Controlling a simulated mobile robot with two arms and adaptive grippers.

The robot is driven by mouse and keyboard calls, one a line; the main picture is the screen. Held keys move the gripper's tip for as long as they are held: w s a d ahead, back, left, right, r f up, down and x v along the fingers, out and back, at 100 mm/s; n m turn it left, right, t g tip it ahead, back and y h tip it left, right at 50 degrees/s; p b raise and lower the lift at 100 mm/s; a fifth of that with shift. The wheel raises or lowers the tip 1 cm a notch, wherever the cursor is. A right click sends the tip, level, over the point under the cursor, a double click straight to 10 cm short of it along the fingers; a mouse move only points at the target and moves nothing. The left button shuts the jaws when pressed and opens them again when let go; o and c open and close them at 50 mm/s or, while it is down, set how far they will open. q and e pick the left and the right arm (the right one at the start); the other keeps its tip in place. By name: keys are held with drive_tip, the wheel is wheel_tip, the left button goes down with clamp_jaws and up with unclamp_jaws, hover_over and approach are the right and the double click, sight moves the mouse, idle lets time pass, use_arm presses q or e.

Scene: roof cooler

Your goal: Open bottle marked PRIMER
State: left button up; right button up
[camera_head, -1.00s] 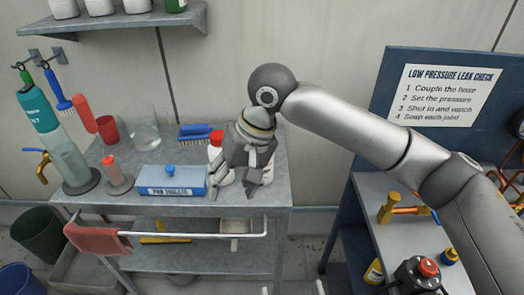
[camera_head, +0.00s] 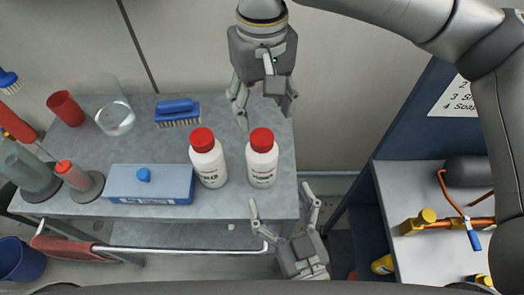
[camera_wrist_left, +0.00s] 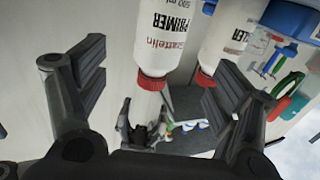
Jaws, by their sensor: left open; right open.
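Two white bottles with red caps stand upright on the grey bench top. In the left wrist view, where they appear upside down, the nearer bottle reads PRIMER (camera_wrist_left: 170,35), with its red cap (camera_wrist_left: 150,80) on. By position it matches the right bottle (camera_head: 262,168) in the head view. The other bottle (camera_head: 209,168) stands just left of it, also capped. My left gripper (camera_head: 282,203) is open and empty, low in front of the PRIMER bottle, apart from it. My right gripper (camera_head: 264,112) is open and empty, just behind the PRIMER bottle and pointing down.
A blue box (camera_head: 150,188), a brush (camera_head: 178,113), a clear beaker (camera_head: 115,118) and a red cup (camera_head: 66,107) stand left on the bench (camera_head: 225,205). A front rail (camera_head: 180,250) runs below its edge. A second bench with brass fittings (camera_head: 425,220) stands at right.

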sight(267, 170)
use_arm(q)
drive_tip(key=x, duration=0.9)
drive_tip(key=shift+w+a, duration=0.15)
drive_tip(key=shift+w, duration=0.2)
drive_tip(key=shift+c, duration=0.2)
